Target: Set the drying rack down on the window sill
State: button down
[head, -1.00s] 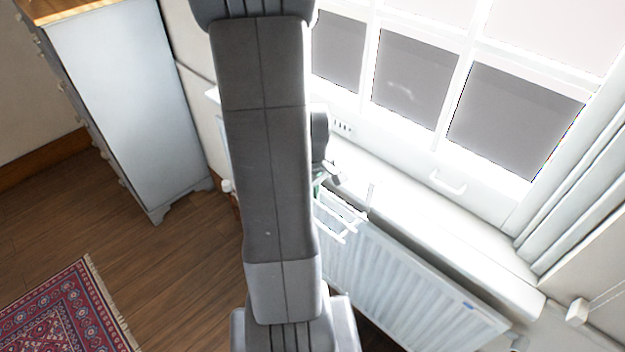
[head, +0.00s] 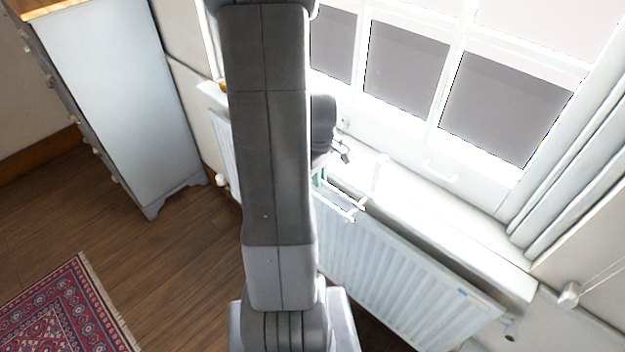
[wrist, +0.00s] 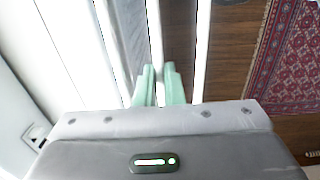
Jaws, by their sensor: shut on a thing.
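The drying rack (head: 347,205) is a frame of thin white bars, partly hidden behind my arm in the head view. It shows over the radiator's top and the front edge of the window sill (head: 455,215); I cannot tell whether it touches the sill. In the wrist view the rack's white bars (wrist: 203,50) run away from my gripper (wrist: 158,82). Its green fingers are shut on the middle bar. In the head view my gripper (head: 319,178) is mostly hidden by the arm. The pale sill also shows at left in the wrist view (wrist: 50,45).
A white radiator (head: 400,260) is on the wall under the sill. The window (head: 420,70) and its handle (head: 440,171) are behind the sill. The sill's right part looks clear. A pale chest of drawers (head: 110,100) and a red rug (head: 65,310) are at left.

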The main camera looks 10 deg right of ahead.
jog(key=shift+w+d+f+b, duration=0.15)
jog(key=shift+w+d+f, duration=0.3)
jog(key=shift+w+d, duration=0.85)
jog(key=shift+w+d+f+b, duration=0.15)
jog(key=shift+w+d+f, duration=0.25)
jog(key=shift+w+d, duration=0.9)
jog(key=shift+w+d+f+b, duration=0.15)
jog(key=shift+w+d+f, duration=0.5)
jog(key=shift+d, duration=1.1)
jog(key=shift+w+r, duration=0.15)
jog(key=shift+r, duration=0.05)
jog(key=c, duration=1.5)
grip_release()
jog(key=shift+o, duration=0.2)
notch_tip(320, 180, up, 14)
jog(key=b, duration=0.1)
jog(key=shift+a+f, duration=0.1)
jog(key=shift+f, duration=0.05)
